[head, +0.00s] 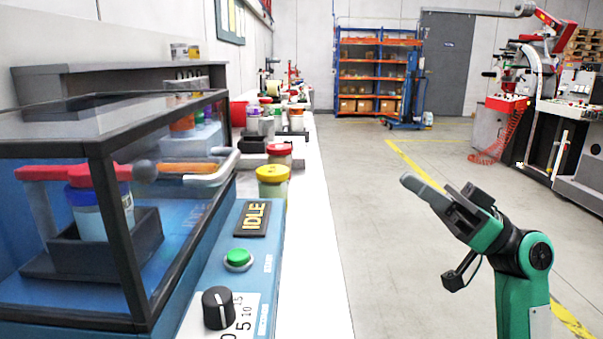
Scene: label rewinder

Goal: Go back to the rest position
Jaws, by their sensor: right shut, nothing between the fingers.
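My right gripper (425,190) is held in the air over the open floor, right of the white bench. Its grey fingers are together with nothing between them, pointing up and to the left. The green forearm comes up from the lower right. My left gripper is not in view. The blue label rewinder (240,268) stands at the left under a clear cover with a black frame. It carries an "IDLE" sign (255,217), a green button (238,258) and a black knob (217,307). Inside the cover is a jar (88,214) with a blue lid in a dark holder.
An orange shelf rack (376,77) stands at the back. A machine (560,130) stands at the right. The floor (375,230) between is clear.

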